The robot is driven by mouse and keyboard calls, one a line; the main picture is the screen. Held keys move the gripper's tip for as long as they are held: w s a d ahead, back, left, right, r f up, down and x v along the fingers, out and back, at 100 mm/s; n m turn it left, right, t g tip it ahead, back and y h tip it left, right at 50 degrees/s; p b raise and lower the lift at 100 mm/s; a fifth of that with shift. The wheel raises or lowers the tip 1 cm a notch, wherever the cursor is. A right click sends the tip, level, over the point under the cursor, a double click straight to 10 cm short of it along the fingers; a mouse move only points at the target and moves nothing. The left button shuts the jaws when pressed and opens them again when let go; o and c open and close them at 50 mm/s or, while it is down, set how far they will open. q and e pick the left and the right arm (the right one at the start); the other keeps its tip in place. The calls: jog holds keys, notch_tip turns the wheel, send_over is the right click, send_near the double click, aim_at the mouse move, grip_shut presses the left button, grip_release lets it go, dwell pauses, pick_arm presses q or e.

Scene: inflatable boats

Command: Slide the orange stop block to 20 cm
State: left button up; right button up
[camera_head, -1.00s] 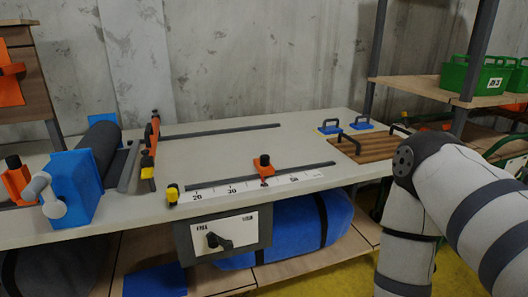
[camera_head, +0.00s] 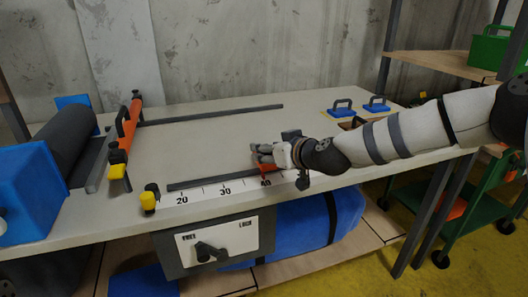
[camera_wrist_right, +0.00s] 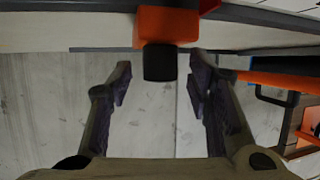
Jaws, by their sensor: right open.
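The orange stop block (camera_head: 268,172) sits on the dark rail (camera_head: 215,181) along the table's front edge, near the 40 mark of the white scale (camera_head: 205,192). My right gripper (camera_head: 262,153) is at the block and partly hides it. In the right wrist view, the block (camera_wrist_right: 167,25) is at the top and its black knob (camera_wrist_right: 159,62) points down between the fingertips. My right gripper (camera_wrist_right: 160,80) is open there, with a gap on each side of the knob. The scale's 20 mark lies further left. My left gripper is not in view.
The rail left of the block looks clear down to a yellow-and-black end piece (camera_head: 149,198). A box with a FREE/LOCK lever (camera_head: 212,252) hangs below the table edge. An orange bar (camera_head: 124,135) crosses the table at left. Blue-based handles (camera_head: 342,107) stand at the back right.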

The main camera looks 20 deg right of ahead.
jog(key=shift+x, duration=1)
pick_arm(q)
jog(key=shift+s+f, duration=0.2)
pick_arm(e)
jog(key=shift+r, duration=0.15)
grip_shut()
jog(key=shift+a, duration=0.3)
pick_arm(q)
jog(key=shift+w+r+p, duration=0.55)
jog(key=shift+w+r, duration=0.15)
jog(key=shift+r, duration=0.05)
pick_arm(e)
jog(key=a, duration=1.9)
jog(key=shift+s+a, duration=0.25)
jog(key=shift+s, duration=0.15)
grip_release()
